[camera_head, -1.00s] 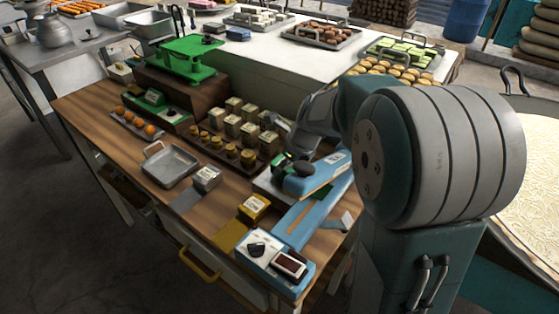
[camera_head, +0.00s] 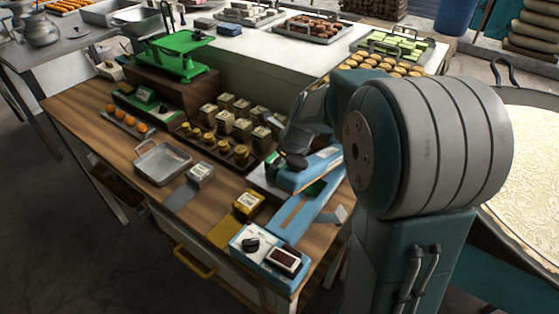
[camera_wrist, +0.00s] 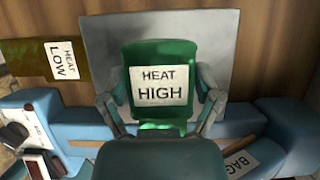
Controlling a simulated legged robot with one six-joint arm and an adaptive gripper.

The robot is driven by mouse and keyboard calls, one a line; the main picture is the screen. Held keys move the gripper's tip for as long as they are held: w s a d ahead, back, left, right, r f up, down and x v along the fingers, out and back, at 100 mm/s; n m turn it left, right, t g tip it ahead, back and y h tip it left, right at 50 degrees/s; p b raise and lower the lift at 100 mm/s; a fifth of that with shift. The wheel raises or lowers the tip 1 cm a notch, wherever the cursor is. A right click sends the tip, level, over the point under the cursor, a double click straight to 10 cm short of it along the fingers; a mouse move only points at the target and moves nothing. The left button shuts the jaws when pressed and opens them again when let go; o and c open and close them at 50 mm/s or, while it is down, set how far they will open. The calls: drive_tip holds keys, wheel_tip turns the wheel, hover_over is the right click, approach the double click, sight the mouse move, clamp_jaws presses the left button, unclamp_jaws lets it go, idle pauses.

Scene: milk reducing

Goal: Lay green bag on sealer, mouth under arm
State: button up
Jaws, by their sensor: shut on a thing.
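The green bag (camera_wrist: 158,55), labelled HEAT HIGH, is between the two fingers of my gripper (camera_wrist: 160,100) in the wrist view. My gripper is shut on it. In the head view my gripper (camera_head: 292,162) is over the blue sealer (camera_head: 300,212), close to the sealer's arm (camera_head: 312,170). In the wrist view the sealer's blue body (camera_wrist: 262,130) crosses below the bag. I cannot tell whether the bag's mouth is under the arm.
A gold bag (camera_wrist: 20,55) labelled HEAT LOW lies left of the green one. A grey plate (camera_wrist: 225,30) is behind the bag. The sealer's control box (camera_head: 268,255) is at the front. A metal tray (camera_head: 162,160), a silver-grey packet (camera_head: 200,174) and a green scale (camera_head: 180,55) stand farther left.

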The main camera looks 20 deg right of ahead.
drive_tip(key=o, duration=1)
drive_tip(key=shift+c, duration=0.2)
